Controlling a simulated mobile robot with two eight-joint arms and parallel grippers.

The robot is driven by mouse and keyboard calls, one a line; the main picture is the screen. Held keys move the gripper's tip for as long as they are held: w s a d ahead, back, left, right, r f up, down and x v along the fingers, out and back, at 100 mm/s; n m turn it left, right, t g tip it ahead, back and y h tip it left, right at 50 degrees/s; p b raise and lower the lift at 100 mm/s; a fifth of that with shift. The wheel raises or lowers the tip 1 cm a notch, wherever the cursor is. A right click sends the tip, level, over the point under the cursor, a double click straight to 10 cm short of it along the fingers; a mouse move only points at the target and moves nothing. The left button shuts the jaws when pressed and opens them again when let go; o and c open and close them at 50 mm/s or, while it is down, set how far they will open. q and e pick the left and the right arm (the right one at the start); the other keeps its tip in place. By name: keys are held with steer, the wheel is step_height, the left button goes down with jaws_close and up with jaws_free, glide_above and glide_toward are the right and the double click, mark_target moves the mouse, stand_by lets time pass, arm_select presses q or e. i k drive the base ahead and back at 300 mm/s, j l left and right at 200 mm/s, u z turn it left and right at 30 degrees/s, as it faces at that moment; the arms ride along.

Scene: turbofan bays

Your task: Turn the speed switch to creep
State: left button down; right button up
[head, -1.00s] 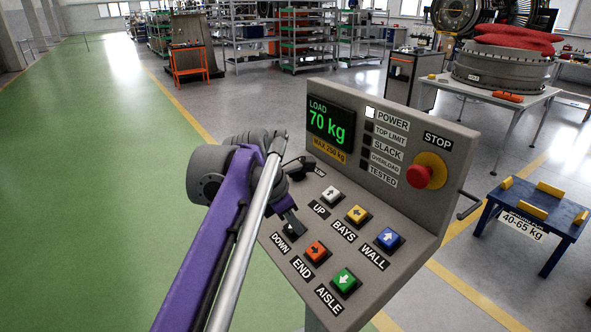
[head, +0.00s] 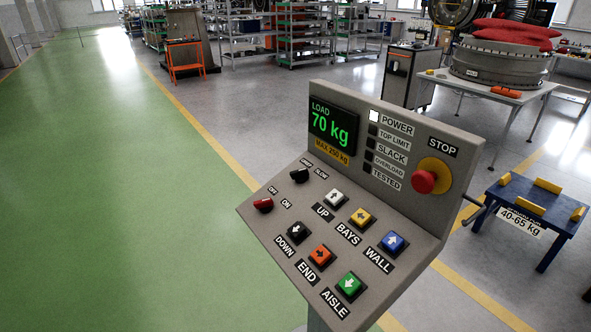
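The grey control panel (head: 385,215) stands in the middle right of the head view. A black knob (head: 299,175) sits at the upper left of its sloped face, with two small labels beside it. The right label appears to read SLOW; the other is too small to read surely. This knob appears to be the speed switch; which label it points at I cannot tell. A red knob (head: 263,205) sits below left of it, with OFF and ON labels. Neither of my grippers is in view.
Arrow push buttons, such as the white UP button (head: 335,197), sit close right of the knobs. A red STOP button (head: 424,181) is on the upright face. The display (head: 331,127) reads 70 kg. A blue table (head: 530,210) stands right; green floor left is clear.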

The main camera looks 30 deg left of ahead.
mark_target(300, 176)
steer(key=i+j, duration=0.1)
steer(key=j, duration=0.6)
steer(key=i+j+z, duration=0.1)
steer(key=j, duration=1.35)
steer(key=i+z, duration=0.05)
